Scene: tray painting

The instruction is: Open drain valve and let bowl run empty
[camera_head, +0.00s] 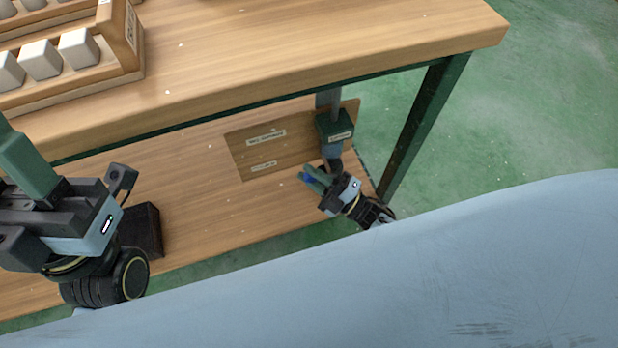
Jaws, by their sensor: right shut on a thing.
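A drain fitting (333,153) hangs below a dark green labelled box (335,128) on a grey pipe under the tabletop, near the right table leg. My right gripper (318,180) is at the lower end of this fitting, shut on a small blue-green part that looks like the valve handle. The gripper partly hides it, so the handle's exact position cannot be told. My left gripper (122,183) is at the left, in front of the table and away from the valve. Whether its jaws are open or shut is unclear. I cannot make out the bowl or any running liquid.
The wooden tabletop (300,60) overhangs a lower wooden shelf (200,190). A labelled brown board (255,160) lies behind the valve. A rack of white blocks (125,50) stands at the upper left. A dark green leg (425,125) is close right of my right gripper.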

